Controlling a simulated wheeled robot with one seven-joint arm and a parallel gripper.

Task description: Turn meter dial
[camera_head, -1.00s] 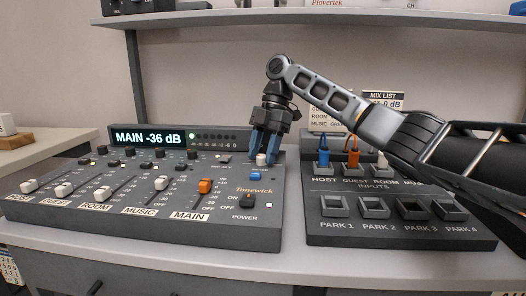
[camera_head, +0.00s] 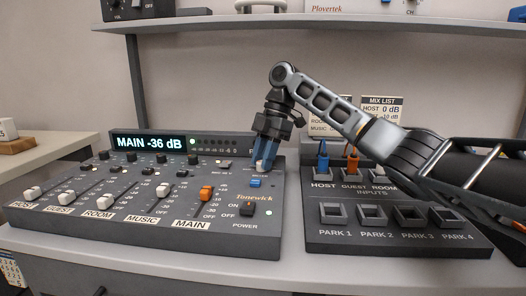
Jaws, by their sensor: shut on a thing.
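The mixer console (camera_head: 150,232) stands on the bench at left, with a display (camera_head: 148,143) reading MAIN -36 dB. A small pale dial (camera_head: 261,165) sits at the mixer's upper right, above a blue button (camera_head: 256,183). My gripper (camera_head: 264,160) points down from above, its blue fingers shut on the dial. The fingers partly hide the dial, so which way it is turned cannot be told.
White faders and one orange fader (camera_head: 206,193) stand up from the mixer. To the right is a patch box (camera_head: 400,238) with blue and orange plugs and PARK sockets. A mix list card (camera_head: 383,106) stands behind it. A shelf (camera_head: 230,18) runs above.

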